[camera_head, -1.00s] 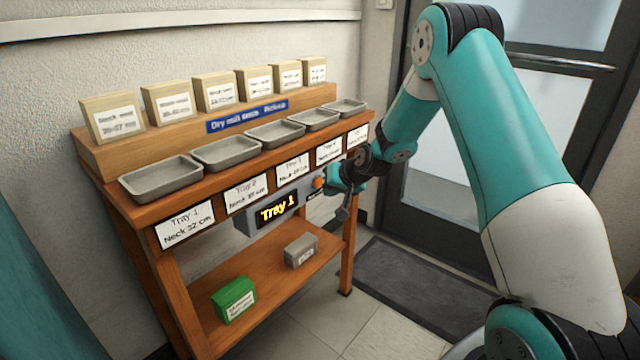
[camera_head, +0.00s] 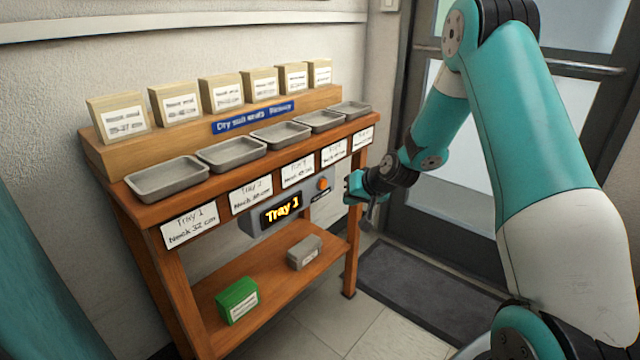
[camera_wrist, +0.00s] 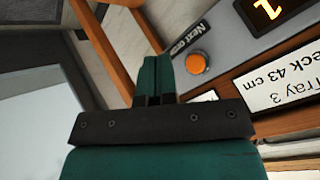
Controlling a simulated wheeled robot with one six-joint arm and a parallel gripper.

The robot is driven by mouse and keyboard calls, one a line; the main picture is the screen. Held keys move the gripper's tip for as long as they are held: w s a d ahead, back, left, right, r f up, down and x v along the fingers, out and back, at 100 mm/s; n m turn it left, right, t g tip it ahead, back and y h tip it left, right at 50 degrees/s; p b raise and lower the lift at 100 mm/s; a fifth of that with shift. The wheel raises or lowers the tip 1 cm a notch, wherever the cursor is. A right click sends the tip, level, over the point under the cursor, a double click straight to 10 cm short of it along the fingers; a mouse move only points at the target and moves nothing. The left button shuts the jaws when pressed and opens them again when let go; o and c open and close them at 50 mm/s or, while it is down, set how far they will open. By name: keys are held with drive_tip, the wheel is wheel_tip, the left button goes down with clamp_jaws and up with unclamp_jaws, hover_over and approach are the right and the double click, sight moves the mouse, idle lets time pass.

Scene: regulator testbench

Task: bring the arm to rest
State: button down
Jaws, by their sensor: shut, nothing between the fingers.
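My gripper (camera_head: 352,188) is shut and empty, in the air just right of the bench's front edge. In the wrist view its teal fingers (camera_wrist: 153,78) lie together, with nothing between them. The wooden bench (camera_head: 150,214) stands against the wall at the left. Under its top hangs a grey box with a display (camera_head: 283,209) reading "Tray 1". An orange button (camera_head: 323,184) sits at the box's right end, and it also shows in the wrist view (camera_wrist: 197,63), apart from the fingers. My arm reaches in from the right, bent high at the elbow.
Several grey trays (camera_head: 167,180) line the bench top, with labelled blocks (camera_head: 118,117) behind. A green box (camera_head: 238,300) and a grey box (camera_head: 304,252) lie on the lower shelf. A glass door (camera_head: 480,130) and dark mat (camera_head: 430,285) are at the right.

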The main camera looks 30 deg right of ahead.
drive_tip(key=s+a+r+n+g+y, duration=0.1)
drive_tip(key=s+a+r+n+g, duration=0.15)
drive_tip(key=s+a+r, duration=0.55)
drive_tip(key=s+a+r+n+g+y, duration=0.2)
drive_tip(key=s+a+r+n, duration=0.15)
drive_tip(key=a, duration=0.85)
drive_tip(key=s+a+r+n+g+h, duration=0.1)
drive_tip(key=s+a+r+n+g, duration=0.15)
drive_tip(key=s, duration=0.85)
drive_tip(key=s+a+r+n+g, duration=0.2)
drive_tip(key=s+a+r+n, duration=0.15)
drive_tip(key=s, duration=0.85)
wheel_tip(320, 180, up, 20)
drive_tip(key=p, duration=2)
drive_tip(key=shift+w+a, duration=0.25)
drive_tip(key=shift+w, duration=0.15)
drive_tip(key=shift+f, duration=0.1)
